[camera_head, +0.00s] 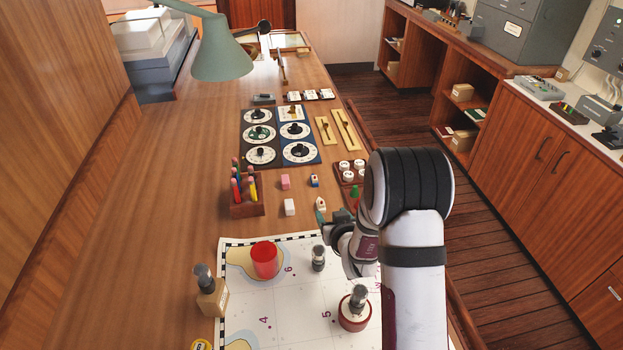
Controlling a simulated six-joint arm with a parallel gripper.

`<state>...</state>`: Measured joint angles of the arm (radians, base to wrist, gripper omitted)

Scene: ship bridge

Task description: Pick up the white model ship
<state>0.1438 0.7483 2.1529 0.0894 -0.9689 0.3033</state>
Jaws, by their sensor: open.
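A small whitish piece that looks like the white model ship (321,203) sits on the wooden desk just beyond the chart, right of a white block. It is small in this view and its shape is hard to make out. My gripper (324,216) is just on the near side of it, low over the desk by the chart's far edge. The gripper is open, with nothing seen between its fingers. Part of the gripper is hidden behind my own arm, and I cannot tell whether it touches the piece.
A white block (290,207), a pink block (285,182) and a small blue, white and red piece (314,181) stand nearby. A pen holder (246,208) is to the left. A red cylinder (264,260) and dark-handled stamps stand on the chart (285,315).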

